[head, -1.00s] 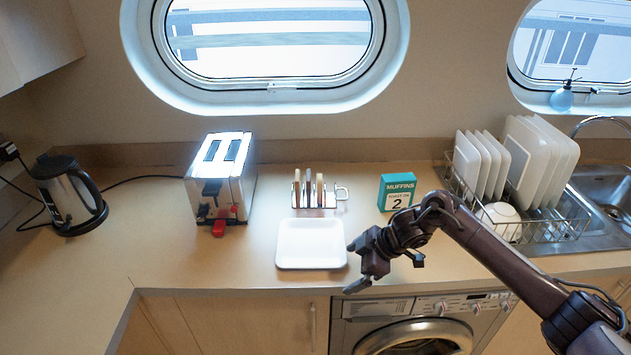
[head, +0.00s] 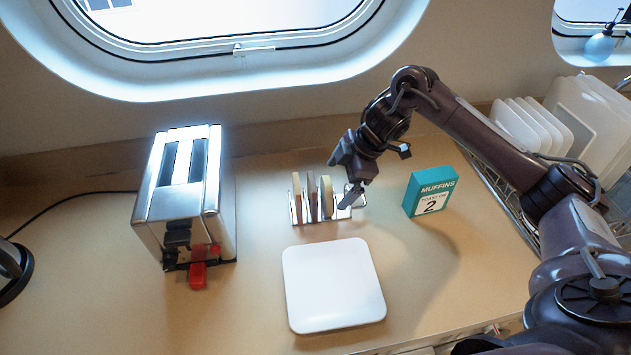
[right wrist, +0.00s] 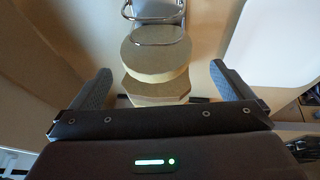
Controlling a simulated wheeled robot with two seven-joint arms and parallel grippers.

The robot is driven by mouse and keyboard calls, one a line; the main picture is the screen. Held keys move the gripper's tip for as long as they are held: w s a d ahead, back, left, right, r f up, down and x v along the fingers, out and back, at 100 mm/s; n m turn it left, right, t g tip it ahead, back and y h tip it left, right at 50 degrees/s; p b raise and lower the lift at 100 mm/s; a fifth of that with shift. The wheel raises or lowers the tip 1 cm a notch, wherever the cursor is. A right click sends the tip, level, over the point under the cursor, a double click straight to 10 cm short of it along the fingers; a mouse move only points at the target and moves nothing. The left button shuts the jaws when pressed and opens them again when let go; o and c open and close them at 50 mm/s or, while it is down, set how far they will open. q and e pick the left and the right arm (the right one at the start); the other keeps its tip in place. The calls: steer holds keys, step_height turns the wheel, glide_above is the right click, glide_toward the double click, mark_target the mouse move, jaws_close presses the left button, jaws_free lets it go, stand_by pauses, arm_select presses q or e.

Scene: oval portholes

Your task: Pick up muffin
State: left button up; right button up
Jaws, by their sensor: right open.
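A metal toast rack (head: 292,207) stands on the counter with upright bread-like slices in it. The round, pale muffin (head: 326,196) is at its right end, beside brown slices (head: 312,196). In the right wrist view, the round muffin (right wrist: 155,55) shows ahead between the fingers, with a more angular pale piece (right wrist: 155,90) below it in the picture. My right gripper (head: 345,178) is open at the right end of the rack, close to the muffin. Whether a finger touches it I cannot tell. My left gripper is not in view.
A white square plate (head: 333,285) lies in front of the rack. A chrome toaster (head: 220,225) with a red lever stands left. A teal muffins box (head: 430,192) stands right, near my forearm. A dish rack with white plates (head: 530,125) is far right.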

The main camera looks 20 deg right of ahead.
mark_target(326, 196)
steer(key=x, duration=0.2)
steer(key=shift+w+f+p, duration=0.1)
steer(key=shift+f+p, duration=0.2)
steer(key=shift+f, duration=0.05)
steer(key=shift+w+a+f, duration=0.1)
steer(key=shift+a+f, duration=0.15)
steer(key=shift+f, duration=0.1)
steer(key=p+x, duration=0.1)
steer(key=x, duration=0.1)
steer(key=p+x, duration=0.1)
steer(key=x, duration=0.2)
steer(key=shift+w+d, duration=0.2)
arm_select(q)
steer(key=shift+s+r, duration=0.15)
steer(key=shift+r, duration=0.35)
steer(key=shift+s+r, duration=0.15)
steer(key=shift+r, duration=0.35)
arm_select(e)
steer(key=shift+r, duration=0.1)
steer(key=c, duration=0.7)
